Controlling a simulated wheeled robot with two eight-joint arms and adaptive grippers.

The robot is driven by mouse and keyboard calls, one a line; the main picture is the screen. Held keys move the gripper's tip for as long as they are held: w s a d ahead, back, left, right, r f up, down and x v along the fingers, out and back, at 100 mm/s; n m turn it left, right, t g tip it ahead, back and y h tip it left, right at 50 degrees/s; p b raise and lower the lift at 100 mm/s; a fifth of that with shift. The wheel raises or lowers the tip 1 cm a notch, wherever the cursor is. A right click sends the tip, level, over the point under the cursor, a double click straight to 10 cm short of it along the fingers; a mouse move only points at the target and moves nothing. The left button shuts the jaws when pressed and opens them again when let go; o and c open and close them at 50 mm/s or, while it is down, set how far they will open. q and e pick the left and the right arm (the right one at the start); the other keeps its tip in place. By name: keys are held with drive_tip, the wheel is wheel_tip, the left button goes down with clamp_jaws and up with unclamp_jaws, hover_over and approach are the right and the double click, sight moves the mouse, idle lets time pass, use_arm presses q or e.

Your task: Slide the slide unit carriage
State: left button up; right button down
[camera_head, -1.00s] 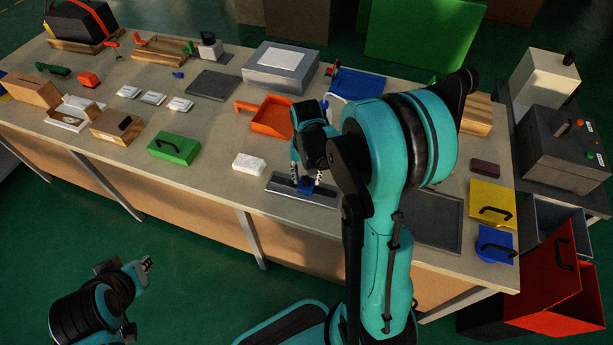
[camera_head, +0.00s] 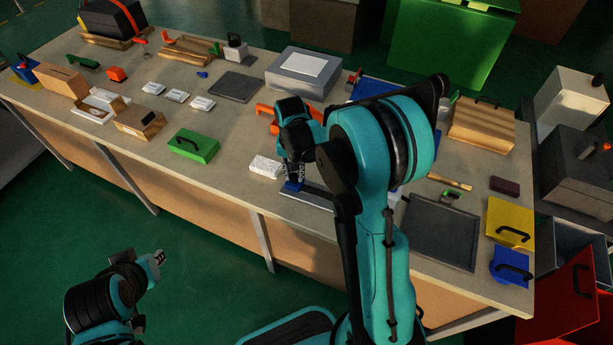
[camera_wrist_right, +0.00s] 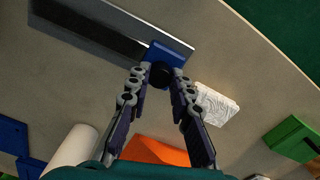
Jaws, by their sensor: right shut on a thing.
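The slide unit is a grey rail (camera_head: 315,198) near the bench's front edge with a blue carriage (camera_head: 292,187) on it. The carriage sits at the rail's left end in the head view. In the right wrist view the carriage (camera_wrist_right: 168,53) is at one end of the rail (camera_wrist_right: 105,30), and its black knob (camera_wrist_right: 161,76) is between my fingers. My right gripper (camera_head: 295,175) points down and is shut on the knob; its fingertips (camera_wrist_right: 163,72) flank it. My right arm hides part of the rail in the head view. My left gripper (camera_head: 158,259) hangs empty off the bench.
A white block (camera_head: 265,167) lies just left of the carriage, close to the rail's end. A green block with a handle (camera_head: 194,146) is further left. An orange tray (camera_head: 266,109) lies behind my right gripper. A dark tray (camera_head: 440,232) lies right of my arm.

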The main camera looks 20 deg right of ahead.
sight(294, 176)
drive_tip(key=c, duration=1.3)
unclamp_jaws()
drive_tip(key=shift+w+a, duration=0.1)
drive_tip(key=shift+c, duration=0.2)
wheel_tip(294, 176, up, 12)
